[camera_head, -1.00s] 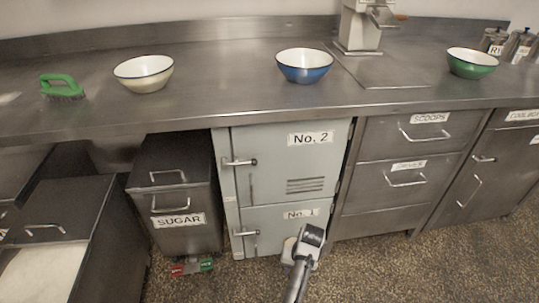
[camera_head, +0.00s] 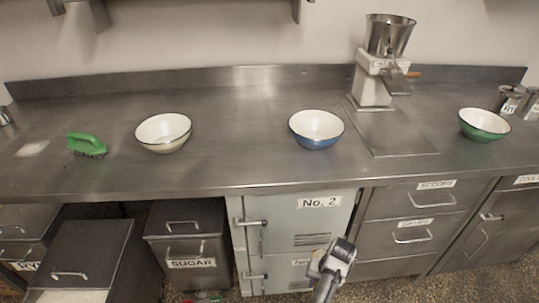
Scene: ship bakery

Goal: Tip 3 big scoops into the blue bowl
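The blue bowl (camera_head: 316,142) stands upright on the steel counter, right of the middle, and its white inside looks empty. A drawer labelled SCOOPS (camera_head: 433,196) is shut under the counter at the right. No scoop shows in view. My gripper (camera_head: 340,250) is low in front of the No. 2 cabinet door (camera_head: 318,222), below the counter edge and well apart from the bowl. Its fingers are too small and turned to tell whether they are open.
A cream bowl (camera_head: 163,146) and green brush (camera_head: 87,146) stand left on the counter, a green bowl (camera_head: 484,137) right. A mill (camera_head: 375,88) stands behind. Below are a shut SUGAR bin (camera_head: 187,250) and another bin (camera_head: 75,262) showing pale contents. Counter between bowls is clear.

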